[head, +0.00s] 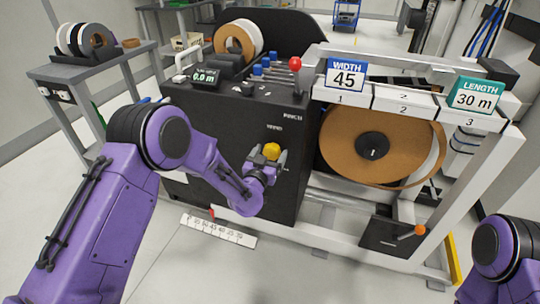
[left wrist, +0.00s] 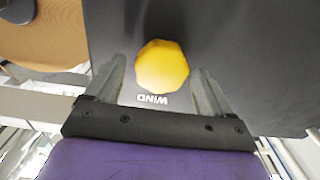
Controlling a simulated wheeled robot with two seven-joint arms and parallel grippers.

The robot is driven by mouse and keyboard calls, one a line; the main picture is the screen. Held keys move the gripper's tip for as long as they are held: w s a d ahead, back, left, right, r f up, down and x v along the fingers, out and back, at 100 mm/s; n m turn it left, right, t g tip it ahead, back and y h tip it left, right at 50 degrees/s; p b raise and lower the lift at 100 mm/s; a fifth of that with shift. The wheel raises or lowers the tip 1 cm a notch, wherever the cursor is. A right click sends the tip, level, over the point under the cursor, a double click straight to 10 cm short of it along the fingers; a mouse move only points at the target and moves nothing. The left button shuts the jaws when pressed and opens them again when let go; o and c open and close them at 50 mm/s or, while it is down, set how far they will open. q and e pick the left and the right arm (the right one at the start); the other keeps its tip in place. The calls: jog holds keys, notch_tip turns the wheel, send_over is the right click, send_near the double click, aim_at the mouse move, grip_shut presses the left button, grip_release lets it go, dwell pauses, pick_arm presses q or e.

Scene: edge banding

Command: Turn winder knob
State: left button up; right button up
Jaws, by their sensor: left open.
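The winder knob (head: 271,151) is yellow and faceted, on the front of the black winder cabinet (head: 285,105). In the left wrist view the knob (left wrist: 162,66) sits between the two finger tips, with the word WIND printed beside it. My left gripper (head: 268,160) is open, with one finger on each side of the knob. A gap shows between each finger and the knob in the left wrist view (left wrist: 161,85). My right gripper is out of view; only part of my right arm shows at the lower right of the head view.
A large brown banding roll (head: 345,120) hangs right of the cabinet. Signs reading WIDTH 45 (head: 346,75) and LENGTH 30 m (head: 475,95) stand on the frame. A display (head: 205,77) reads 0.0 m. A red-topped lever (head: 295,64) stands on the cabinet. A side table (head: 85,68) holds smaller rolls.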

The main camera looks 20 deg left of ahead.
pick_arm(q)
jog(key=shift+w, duration=0.2)
jog(key=c, duration=1)
jog(key=shift+n, duration=0.3)
jog(key=n, duration=0.2)
jog(key=shift+a+n, duration=0.1)
jog(key=shift+n, duration=0.2)
jog(key=shift+f+n, duration=0.15)
jog(key=shift+n, duration=1.65)
jog(key=o, duration=1)
